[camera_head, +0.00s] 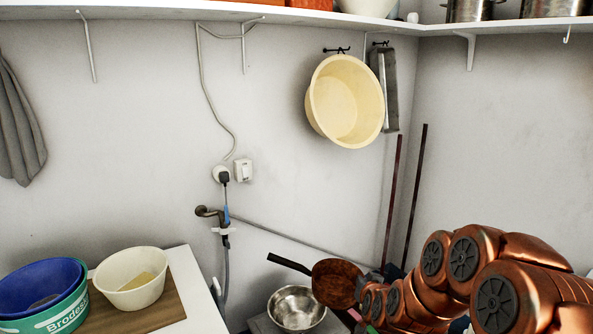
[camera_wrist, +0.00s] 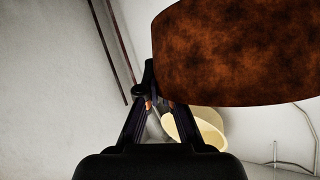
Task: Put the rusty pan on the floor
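The rusty pan (camera_head: 337,283) is reddish brown with a dark handle (camera_head: 289,264) pointing up and left. It is tilted, low in the head view, right of the metal bowl. In the wrist view the pan (camera_wrist: 240,55) fills the upper right. My gripper (camera_wrist: 153,85) has its dark fingers drawn together at the pan's left edge, and appears shut on it. In the head view my copper-coloured arm comes in from the right and partly hides the gripper and the pan's right edge. The floor is not clearly visible.
A metal bowl (camera_head: 297,308) stands close below the pan. A white bowl (camera_head: 130,279) and a blue bowl (camera_head: 40,287) are at lower left. A cream basin (camera_head: 345,101) hangs on the wall. Two thin rods (camera_head: 393,200) lean in the corner. A tap (camera_head: 211,213) is on the wall.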

